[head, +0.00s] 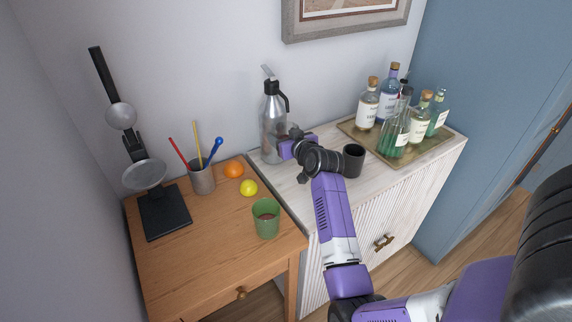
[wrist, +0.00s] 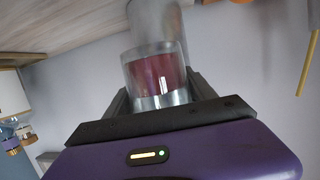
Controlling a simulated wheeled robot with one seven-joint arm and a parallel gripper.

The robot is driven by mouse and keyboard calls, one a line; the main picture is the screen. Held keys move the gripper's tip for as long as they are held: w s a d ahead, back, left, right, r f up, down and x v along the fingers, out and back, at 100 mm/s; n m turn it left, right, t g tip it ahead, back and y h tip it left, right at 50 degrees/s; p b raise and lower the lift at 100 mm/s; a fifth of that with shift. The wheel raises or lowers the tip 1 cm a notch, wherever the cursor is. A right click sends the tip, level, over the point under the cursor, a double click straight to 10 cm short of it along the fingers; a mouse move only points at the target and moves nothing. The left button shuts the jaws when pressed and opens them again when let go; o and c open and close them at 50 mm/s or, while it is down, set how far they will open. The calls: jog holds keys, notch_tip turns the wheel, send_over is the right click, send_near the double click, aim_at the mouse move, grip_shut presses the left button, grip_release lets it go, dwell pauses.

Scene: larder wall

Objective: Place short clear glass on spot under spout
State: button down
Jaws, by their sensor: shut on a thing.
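A short clear glass (wrist: 158,75) with dark red in its lower part sits between my fingers in the wrist view. My gripper (wrist: 160,92) is shut on it. In the head view my gripper (head: 284,150) is low beside the base of a silver pump flask (head: 272,130) on the whitewashed cabinet, and my arm hides the glass. The flask has a black collar, a handle and a lever on top. A grey cylinder, probably this flask, shows just behind the glass in the wrist view (wrist: 150,18). I cannot make out a marked spot under the spout.
A black cup (head: 353,160) stands right of my wrist. A tray (head: 428,143) of several bottles is farther right. On the lower wooden table (head: 190,260) are a green cup (head: 265,220), a lemon (head: 249,188), an orange (head: 233,169), a utensil holder (head: 202,179) and a black stand (head: 165,212).

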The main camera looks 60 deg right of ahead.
notch_tip(320, 180, down, 8)
jog(key=shift+f, duration=0.15)
dwell(0.3)
jog(key=shift+f, duration=0.2)
jog(key=shift+c, duration=1.5)
grip_release()
jog(key=shift+s, duration=0.1)
jog(key=shift+r, duration=0.15)
jog(key=v, duration=1.1)
jog(key=shift+s+a+r, duration=0.15)
jog(key=shift+s+a, duration=0.1)
jog(key=shift+a, duration=0.05)
